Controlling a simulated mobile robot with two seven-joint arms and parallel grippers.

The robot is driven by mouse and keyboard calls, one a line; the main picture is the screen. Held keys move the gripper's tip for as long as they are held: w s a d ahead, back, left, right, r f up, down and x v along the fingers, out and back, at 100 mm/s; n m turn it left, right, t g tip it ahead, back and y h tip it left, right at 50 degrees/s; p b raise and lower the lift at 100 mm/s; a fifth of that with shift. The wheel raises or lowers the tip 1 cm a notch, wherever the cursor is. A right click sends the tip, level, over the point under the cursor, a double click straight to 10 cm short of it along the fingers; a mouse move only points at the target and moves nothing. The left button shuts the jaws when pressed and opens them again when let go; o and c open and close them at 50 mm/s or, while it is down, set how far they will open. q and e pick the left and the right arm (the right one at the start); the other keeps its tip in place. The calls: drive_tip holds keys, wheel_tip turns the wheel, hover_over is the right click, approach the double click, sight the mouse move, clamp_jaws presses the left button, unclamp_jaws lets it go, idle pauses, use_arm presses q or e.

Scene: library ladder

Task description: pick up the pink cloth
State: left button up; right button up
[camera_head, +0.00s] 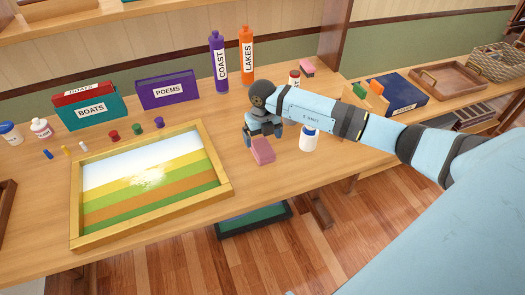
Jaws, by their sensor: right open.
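A small pink folded piece (262,151), which looks like the pink cloth, lies on the wooden table just right of the framed striped picture. My right gripper (264,134) points down over its far end. The fingers are spread, and the pink piece sits below and in front of them. I cannot tell if the fingers touch it. A second pink thing (307,66) lies farther back near the shelf post; I cannot tell if it is cloth. My left gripper is not in view.
A blue-and-white jar (309,138) stands close right of my gripper, by the table edge. The framed picture (220,192) lies left. Purple (218,62) and orange (246,55) bottles stand behind. A red-topped jar (294,78) stands behind my forearm. A blue box (400,95) is right.

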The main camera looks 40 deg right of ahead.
sight(263, 147)
wheel_tip(263, 147, down, 5)
drive_tip(key=c, duration=1)
drive_tip(key=shift+r, duration=0.1)
wheel_tip(263, 147, up, 20)
drive_tip(key=shift+o, duration=0.6)
drive_tip(key=shift+c, duration=0.3)
